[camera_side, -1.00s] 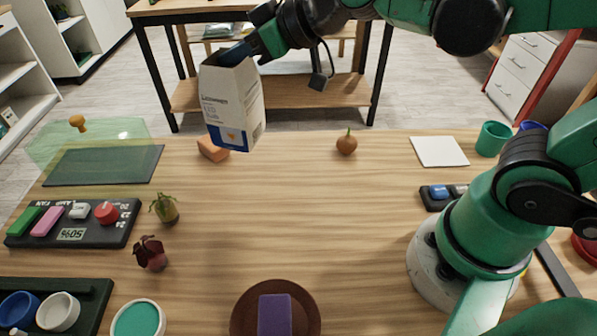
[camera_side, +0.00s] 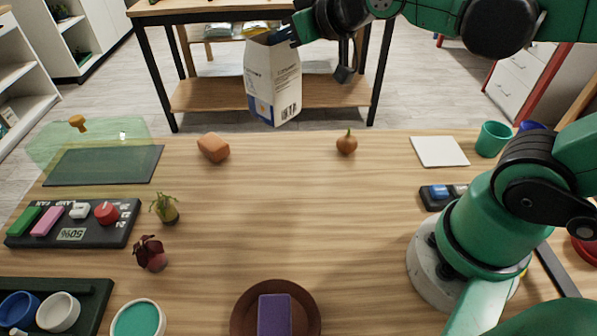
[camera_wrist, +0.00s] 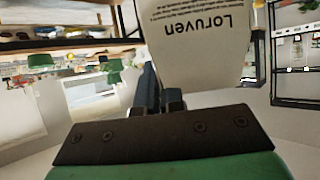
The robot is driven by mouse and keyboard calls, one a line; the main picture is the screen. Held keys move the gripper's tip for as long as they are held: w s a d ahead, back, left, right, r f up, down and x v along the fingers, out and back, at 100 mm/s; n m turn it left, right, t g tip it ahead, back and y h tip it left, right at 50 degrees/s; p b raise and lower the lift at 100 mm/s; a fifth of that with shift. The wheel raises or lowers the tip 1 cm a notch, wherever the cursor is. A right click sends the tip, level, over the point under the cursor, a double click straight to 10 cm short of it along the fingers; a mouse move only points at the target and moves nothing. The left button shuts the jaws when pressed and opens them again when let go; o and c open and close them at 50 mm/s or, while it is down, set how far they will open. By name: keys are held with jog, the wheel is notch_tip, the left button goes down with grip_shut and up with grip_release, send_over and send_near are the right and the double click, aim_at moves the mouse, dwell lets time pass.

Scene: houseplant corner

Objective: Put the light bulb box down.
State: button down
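The light bulb box (camera_side: 272,82) is a white carton with a blue lower part and printed text. It hangs in the air, nearly upright, above the far edge of the wooden table. My gripper (camera_side: 292,36) is shut on its upper part, and nothing is under the box at that height. In the wrist view the box (camera_wrist: 197,45) fills the upper middle, its "Loruven" print upside down, beyond my gripper's fingers (camera_wrist: 158,98). The fingertips are partly hidden by the box.
An orange-brown block (camera_side: 213,147) and an onion (camera_side: 347,143) lie at the table's far side. A white square (camera_side: 439,151) lies farther right. A purple block (camera_side: 274,314) sits on a brown saucer (camera_side: 240,318) in front. The table's middle (camera_side: 300,215) is clear.

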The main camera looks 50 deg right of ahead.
jog(key=shift+r, duration=0.7)
jog(key=s+d+f+n+y, duration=0.1)
jog(key=s+d+f, duration=0.1)
jog(key=d, duration=0.4)
jog(key=s+d+f+n+y, duration=0.1)
jog(key=d+f+y, duration=0.1)
jog(key=d, duration=0.3)
jog(key=s+d+r+n+g+y, duration=0.3)
jog(key=s+d+r+n+y, duration=0.1)
jog(key=s+d+n+y, duration=0.35)
notch_tip(320, 180, down, 13)
jog(key=h, duration=0.1)
jog(key=shift+d+h, duration=0.35)
jog(key=shift+d, duration=0.05)
jog(key=shift+f+m, duration=0.25)
jog(key=shift+f, duration=0.25)
jog(key=c, duration=0.9)
grip_release()
